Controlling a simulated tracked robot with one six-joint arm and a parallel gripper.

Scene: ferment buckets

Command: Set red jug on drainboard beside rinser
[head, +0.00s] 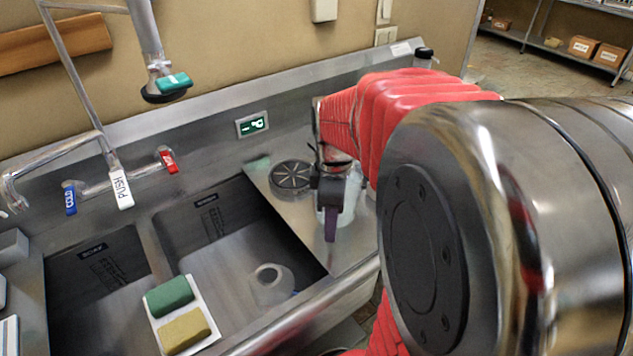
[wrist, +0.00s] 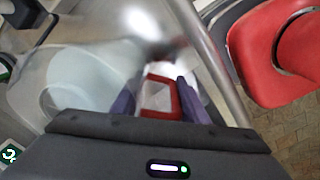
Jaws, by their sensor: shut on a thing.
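My gripper (head: 331,228) is over the drainboard (head: 366,225), just right of the round dark rinser (head: 291,177). In the wrist view my gripper (wrist: 158,100) has its purple fingers closed around a red handle loop (wrist: 161,78). I take this as the red jug's handle. A pale, see-through jug body (head: 353,190) shows behind the fingers in the head view, partly hidden by my gripper and arm. A pale, clear rounded shape (wrist: 85,80) fills the left of the wrist view. I cannot tell whether the jug's base touches the drainboard.
Two sink basins (head: 225,235) lie left of the drainboard. Green (head: 169,296) and yellow (head: 184,331) sponges lie on a white tray at the front. A tap (head: 118,180) and a hanging sprayer (head: 165,85) stand at left.

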